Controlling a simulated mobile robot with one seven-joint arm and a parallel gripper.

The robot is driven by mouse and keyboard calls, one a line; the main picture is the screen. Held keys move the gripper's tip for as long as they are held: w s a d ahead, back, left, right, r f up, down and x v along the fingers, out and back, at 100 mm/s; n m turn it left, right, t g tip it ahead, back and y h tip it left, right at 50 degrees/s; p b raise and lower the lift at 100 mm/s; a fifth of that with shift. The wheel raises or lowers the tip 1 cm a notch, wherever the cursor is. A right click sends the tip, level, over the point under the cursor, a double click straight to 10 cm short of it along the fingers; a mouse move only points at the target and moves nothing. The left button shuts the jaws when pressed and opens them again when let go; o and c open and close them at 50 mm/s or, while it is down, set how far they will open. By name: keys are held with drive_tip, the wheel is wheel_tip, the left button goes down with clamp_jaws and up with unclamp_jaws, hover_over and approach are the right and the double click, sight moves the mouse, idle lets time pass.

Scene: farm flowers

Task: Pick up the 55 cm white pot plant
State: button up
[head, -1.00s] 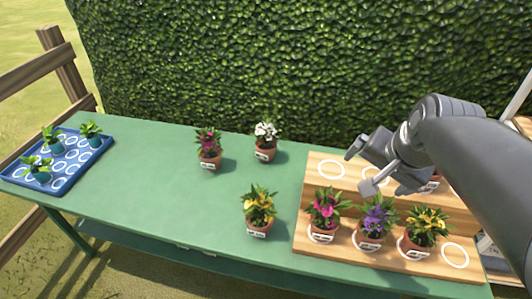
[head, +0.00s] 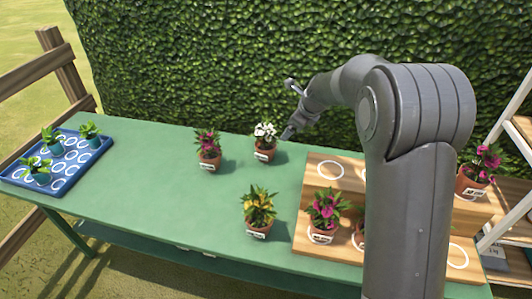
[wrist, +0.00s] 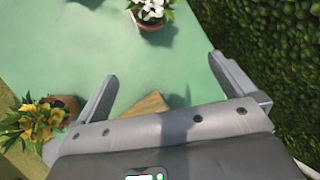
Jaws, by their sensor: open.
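The white pot plant (head: 265,142) has white flowers in a terracotta pot with a label. It stands upright on the green table (head: 140,180), near the back edge by the hedge. My gripper (head: 290,110) is beside it on the right in the head view, open, with nothing between its fingers. In the wrist view the white plant (wrist: 150,12) is at the top edge, partly cut off, beyond the open fingers (wrist: 160,88) and apart from them.
A magenta plant (head: 208,149) stands close left of the white one. A yellow plant (head: 257,210) is nearer the front. A stepped wooden stand (head: 310,185) with pots is at right, partly hidden by my arm. A blue tray (head: 68,183) lies far left. The hedge (head: 200,60) is behind.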

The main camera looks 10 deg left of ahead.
sight(265, 148)
drive_tip(key=w+a+f+m, duration=0.1)
drive_tip(key=w+a+f, duration=0.1)
drive_tip(key=f, duration=0.3)
drive_tip(key=w+a+f+m, duration=0.2)
drive_tip(key=a+f, duration=0.2)
drive_tip(key=f, duration=0.1)
drive_tip(key=w+a+f+m, duration=0.2)
drive_tip(key=w+a+f, duration=0.1)
drive_tip(key=f, duration=0.2)
drive_tip(key=shift+w+a, duration=0.1)
drive_tip(key=shift+s+a+x, duration=0.1)
drive_tip(key=shift+a+x, duration=0.1)
drive_tip(key=shift+x, duration=1.3)
drive_tip(key=shift+s+a+x, duration=0.1)
drive_tip(key=shift+a+x, duration=0.15)
drive_tip(key=shift+x, duration=1.3)
drive_tip(key=shift+r, duration=0.1)
drive_tip(key=shift+c, duration=0.2)
drive_tip(key=c, duration=1.2)
